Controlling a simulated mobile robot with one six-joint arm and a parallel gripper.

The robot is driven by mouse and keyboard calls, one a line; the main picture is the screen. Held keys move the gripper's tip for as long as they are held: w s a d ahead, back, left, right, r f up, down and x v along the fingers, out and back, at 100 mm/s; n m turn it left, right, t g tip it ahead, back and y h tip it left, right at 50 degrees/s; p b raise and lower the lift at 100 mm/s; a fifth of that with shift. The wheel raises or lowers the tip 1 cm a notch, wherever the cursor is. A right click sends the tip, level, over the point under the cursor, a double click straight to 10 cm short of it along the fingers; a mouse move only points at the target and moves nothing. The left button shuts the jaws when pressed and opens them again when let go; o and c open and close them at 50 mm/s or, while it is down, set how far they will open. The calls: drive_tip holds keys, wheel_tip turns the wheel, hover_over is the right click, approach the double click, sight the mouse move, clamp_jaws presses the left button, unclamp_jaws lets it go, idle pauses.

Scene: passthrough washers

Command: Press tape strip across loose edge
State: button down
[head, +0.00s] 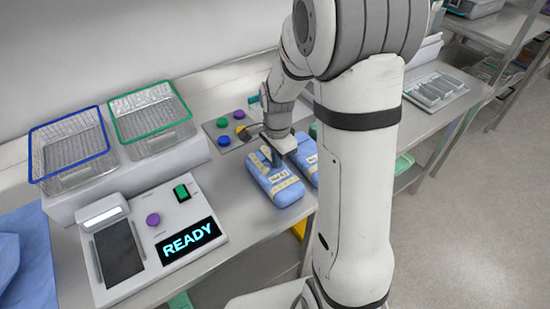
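A blue wrapped pack (290,197) lies on the steel bench at mid-picture. Pale tape strips (284,187) and a white label with dark print cross its top. A loose edge cannot be made out at this size. A second blue wrapped pack (308,160) lies close behind it to the right, partly hidden by my arm. My gripper (275,160) points down at the far end of the front pack, at or just above its top. Whether it touches the pack, and whether its fingers are apart, cannot be told.
A blue-rimmed wire basket (68,145) and a green-rimmed one (150,112) stand on a raised white block at left. A white device reading READY (190,240) sits in front. A panel with coloured knobs (223,141) lies behind my gripper. A grey tray (437,90) is at right.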

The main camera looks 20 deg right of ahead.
sight(267, 154)
drive_tip(key=c, duration=1.6)
unclamp_jaws()
drive_tip(key=shift+o, duration=0.2)
wheel_tip(267, 154, up, 7)
drive_tip(key=shift+b, duration=0.35)
drive_tip(key=shift+w+r, duration=0.15)
drive_tip(key=shift+r, duration=0.05)
drive_tip(key=shift+c, duration=0.9)
drive_tip(key=w+f, duration=0.1)
drive_tip(key=w, duration=0.1)
drive_tip(key=w+a+f, duration=0.1)
drive_tip(key=w, duration=0.1)
drive_tip(key=w+f, duration=0.1)
drive_tip(key=w, duration=0.1)
drive_tip(key=shift+a+p, duration=0.2)
drive_tip(key=shift+p, duration=0.2)
clamp_jaws()
drive_tip(key=shift+s+f+b, duration=0.3)
drive_tip(key=shift+f+b, duration=0.05)
drive_tip(key=shift+w+f+b, duration=0.1)
drive_tip(key=shift+f+b, duration=1.25)
drive_tip(key=shift+f, duration=0.7)
drive_tip(key=shift+f, duration=0.3)
drive_tip(key=shift+r, duration=0.1)
